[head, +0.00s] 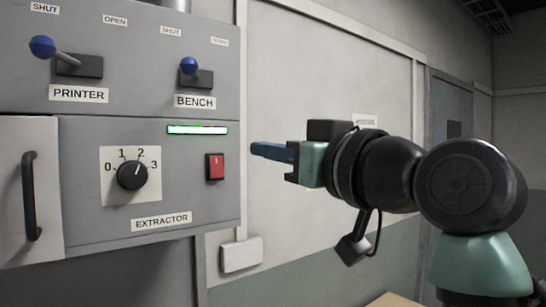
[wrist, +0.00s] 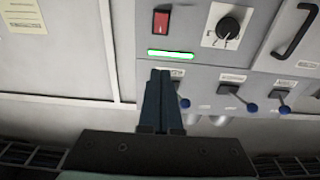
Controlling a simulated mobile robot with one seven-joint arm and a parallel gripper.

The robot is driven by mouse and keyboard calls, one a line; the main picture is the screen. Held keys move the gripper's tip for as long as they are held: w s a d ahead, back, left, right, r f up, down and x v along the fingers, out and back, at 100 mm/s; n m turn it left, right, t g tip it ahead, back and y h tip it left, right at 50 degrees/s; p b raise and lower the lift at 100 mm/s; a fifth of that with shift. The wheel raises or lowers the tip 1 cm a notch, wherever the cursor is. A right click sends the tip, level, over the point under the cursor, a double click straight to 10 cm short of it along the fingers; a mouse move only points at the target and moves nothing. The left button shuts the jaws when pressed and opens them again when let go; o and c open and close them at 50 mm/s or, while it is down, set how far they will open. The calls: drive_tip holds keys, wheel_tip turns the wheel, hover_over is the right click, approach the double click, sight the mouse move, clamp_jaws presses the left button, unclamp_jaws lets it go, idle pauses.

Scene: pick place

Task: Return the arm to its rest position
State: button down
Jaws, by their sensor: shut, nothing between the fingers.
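My gripper (head: 254,150) is shut and empty. In the head view it points left, with its blue fingertips just right of the grey panel's edge. In the wrist view the two fingers (wrist: 160,74) lie together, below the lit bar in the picture, with nothing between them. My arm is bent and raised at the right of the head view. I cannot tell how far the fingertips are from the panel in depth, but no contact shows.
The grey panel (head: 90,225) carries a dial (head: 132,175), a red switch (head: 215,166), a lit green-white bar (head: 197,130) and blue-knobbed levers marked PRINTER (head: 42,47) and BENCH (head: 189,65). A black-handled door (head: 30,195) is at left. A white wall box (head: 240,254) sits lower.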

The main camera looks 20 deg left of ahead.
drive_tip(key=s+d+r+m+t+h, duration=0.1)
drive_tip(key=s+d+m+t+h, duration=0.9)
drive_tip(key=s+d+t+h, duration=0.2)
drive_tip(key=s+t+h, duration=0.2)
drive_tip(key=t+h, duration=0.1)
drive_tip(key=shift+s+d+t, duration=0.2)
drive_tip(key=shift+s+t, duration=0.1)
drive_tip(key=shift+s, duration=0.1)
